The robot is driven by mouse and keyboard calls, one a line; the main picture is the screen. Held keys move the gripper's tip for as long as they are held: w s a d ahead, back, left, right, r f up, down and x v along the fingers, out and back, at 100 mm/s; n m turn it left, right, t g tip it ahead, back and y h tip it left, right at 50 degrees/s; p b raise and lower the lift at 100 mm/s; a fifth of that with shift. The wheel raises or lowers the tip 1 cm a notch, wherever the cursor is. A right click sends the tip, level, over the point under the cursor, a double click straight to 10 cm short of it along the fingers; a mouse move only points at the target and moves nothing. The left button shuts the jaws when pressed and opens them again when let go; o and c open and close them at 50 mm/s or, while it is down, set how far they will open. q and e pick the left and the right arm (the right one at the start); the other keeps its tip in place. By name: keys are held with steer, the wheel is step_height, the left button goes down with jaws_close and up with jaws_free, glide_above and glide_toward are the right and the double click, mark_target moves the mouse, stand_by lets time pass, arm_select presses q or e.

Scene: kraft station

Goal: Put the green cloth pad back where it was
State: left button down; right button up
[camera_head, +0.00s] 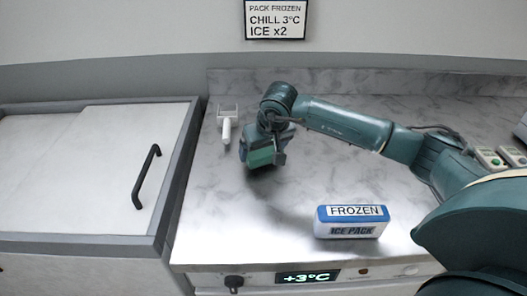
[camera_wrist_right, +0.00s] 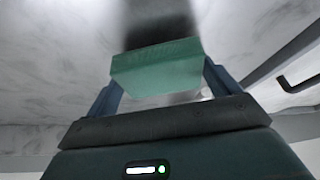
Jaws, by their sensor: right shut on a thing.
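The green cloth pad (camera_head: 262,156) is held in my right gripper (camera_head: 266,150), over the left part of the marble counter. In the right wrist view the green pad (camera_wrist_right: 157,72) sits between the two fingers of the right gripper (camera_wrist_right: 160,82), which is shut on it. A shadow lies on the counter around the pad; whether the pad touches the surface I cannot tell. My left gripper is not in view.
A white handled tool (camera_head: 227,122) lies just left of the gripper. A blue and white ice pack (camera_head: 350,222) labelled FROZEN stands at the counter's front. A lidded chest with a black handle (camera_head: 146,177) is at left. The counter's middle (camera_head: 330,180) is clear.

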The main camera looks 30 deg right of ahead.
steer(key=shift+f, duration=0.95)
steer(key=o, duration=0.7)
steer(key=shift+s+r, duration=0.1)
steer(key=shift+r, duration=0.4)
steer(key=b+v, duration=0.1)
steer(key=v, duration=1)
steer(key=shift+r+b, duration=0.2)
steer(key=shift+b, duration=0.1)
